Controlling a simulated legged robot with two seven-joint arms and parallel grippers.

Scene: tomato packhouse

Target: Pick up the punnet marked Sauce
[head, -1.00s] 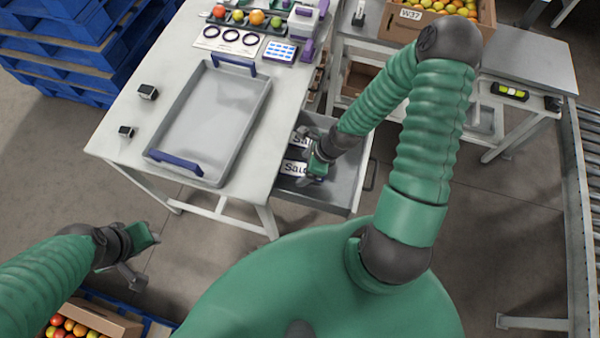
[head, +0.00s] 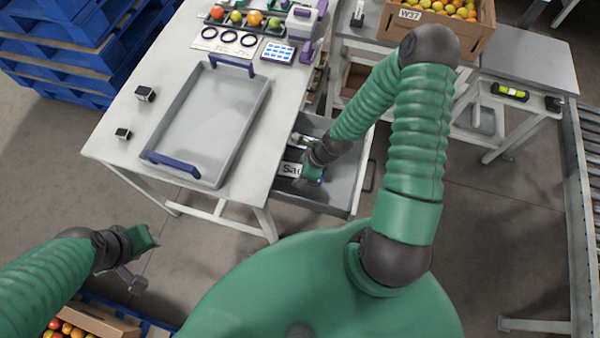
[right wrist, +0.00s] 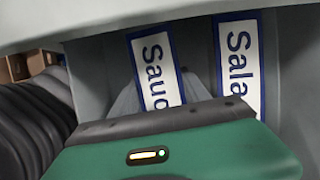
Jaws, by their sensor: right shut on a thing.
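The punnet marked Sauce (head: 291,169) is in the open grey drawer under the table, its white label with a blue edge partly covered by my right gripper. In the right wrist view its label (right wrist: 157,72) reads "Sauc", tilted, with the end hidden behind the gripper. A second label, reading "Sala" (right wrist: 240,62), lies to its right. My right gripper (head: 310,177) is down in the drawer and shut on the Sauce punnet; its fingertips are mostly hidden. My left gripper (head: 143,262) is open and empty, away to the lower left.
The drawer's walls (head: 357,182) stand close around my right gripper. On the table are a grey tray (head: 157,158) with blue handles and two small dark items. A crate of tomatoes (head: 440,42) stands at the back right.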

